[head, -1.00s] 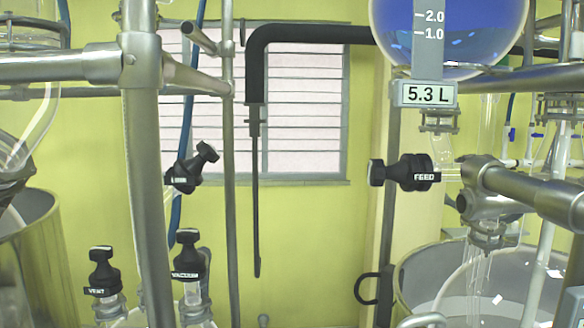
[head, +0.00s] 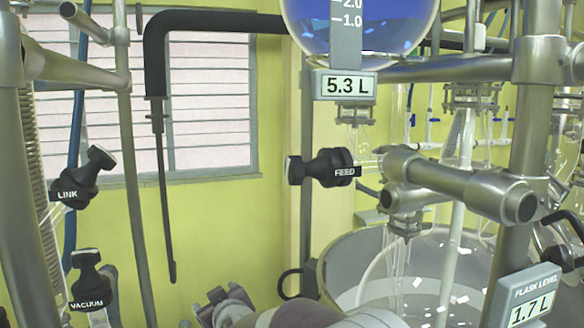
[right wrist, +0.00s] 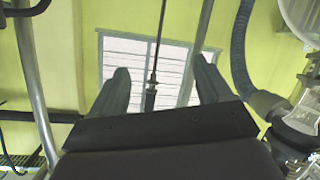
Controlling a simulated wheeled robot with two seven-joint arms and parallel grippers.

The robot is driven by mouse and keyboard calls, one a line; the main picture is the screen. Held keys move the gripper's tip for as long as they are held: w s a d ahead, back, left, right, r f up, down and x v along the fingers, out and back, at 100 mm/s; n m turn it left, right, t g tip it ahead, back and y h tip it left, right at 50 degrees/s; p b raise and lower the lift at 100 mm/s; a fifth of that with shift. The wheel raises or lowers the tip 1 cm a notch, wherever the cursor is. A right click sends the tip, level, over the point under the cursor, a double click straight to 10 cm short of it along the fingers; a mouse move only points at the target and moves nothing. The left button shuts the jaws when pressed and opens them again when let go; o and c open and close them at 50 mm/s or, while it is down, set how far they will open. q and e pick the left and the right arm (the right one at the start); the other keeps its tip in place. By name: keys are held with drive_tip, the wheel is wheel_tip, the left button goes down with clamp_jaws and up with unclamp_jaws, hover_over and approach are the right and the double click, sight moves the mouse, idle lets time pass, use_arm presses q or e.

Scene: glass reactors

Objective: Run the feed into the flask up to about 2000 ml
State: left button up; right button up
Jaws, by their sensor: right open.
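The black FEED valve (head: 325,168) is in the head view, under the round feed vessel (head: 360,22) of blue liquid. The vessel's display (head: 345,85) reads 5.3 L. The flask level display (head: 531,303) at the lower right reads 1.7 L. My left gripper is not in view.
Black LINK (head: 80,178) and VACUUM (head: 91,281) valves are at the left. Steel posts and a thick horizontal clamp bar (head: 460,185) crowd the right. A black bent pipe (head: 155,65) hangs before the window. Yellow wall shows between the left valves and FEED.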

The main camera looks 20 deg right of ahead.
drive_tip(key=w+a+r+m+t+h, duration=0.1)
drive_tip(key=w+r+t+h, duration=0.25)
drive_tip(key=r, duration=0.65)
drive_tip(key=w+a+r+t+h, duration=0.1)
drive_tip(key=w+r+t+h, duration=0.3)
drive_tip(key=r, duration=0.6)
drive_tip(key=s+d+r+m+h+p, duration=0.1)
drive_tip(key=s+r+m+h, duration=0.4)
drive_tip(key=r+m+h, duration=0.3)
drive_tip(key=m+g+h, duration=0.8)
drive_tip(key=m+g, duration=0.7)
drive_tip(key=g, duration=0.9)
approach(288, 170)
drive_tip(key=p+x, duration=0.1)
drive_tip(key=x, duration=0.1)
drive_tip(key=p+x, duration=0.2)
drive_tip(key=x, duration=0.1)
drive_tip(key=shift+w+d+r, duration=0.1)
drive_tip(key=shift+w+r, duration=0.05)
drive_tip(key=shift+r, duration=0.15)
drive_tip(key=p+x, duration=0.5)
drive_tip(key=shift+d+f, duration=0.15)
drive_tip(key=shift+d, duration=0.15)
drive_tip(key=shift+d+f+p, duration=0.15)
drive_tip(key=shift+d+p, duration=0.1)
drive_tip(key=shift+p, duration=0.2)
